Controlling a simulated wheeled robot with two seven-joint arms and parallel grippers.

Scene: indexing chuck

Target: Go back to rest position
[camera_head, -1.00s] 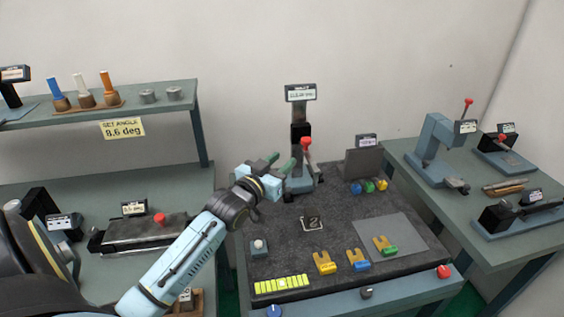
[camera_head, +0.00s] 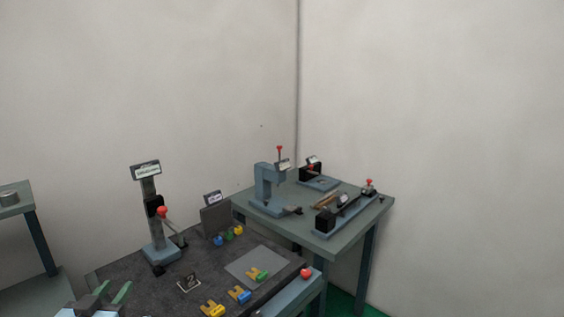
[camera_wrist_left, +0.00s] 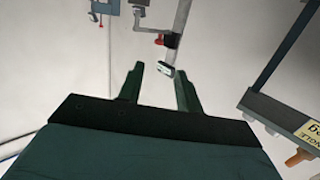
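My left gripper (camera_head: 111,291) shows at the lower left edge of the head view, over the near left part of the dark work mat (camera_head: 140,271). Its two green fingers are apart. In the left wrist view the fingers (camera_wrist_left: 160,70) are also apart, with nothing held between them. My right gripper is in neither view. The stand with a display and a red-knobbed lever (camera_head: 152,212) is up and to the right of my left gripper, apart from it in the head view.
Yellow, blue and green slotted pieces (camera_head: 239,294) lie near a grey sheet (camera_head: 247,263). A dark upright block (camera_head: 216,221) stands behind small coloured knobs. A right-hand table (camera_head: 345,232) carries several blue-grey devices. A shelf (camera_head: 12,200) is at far left.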

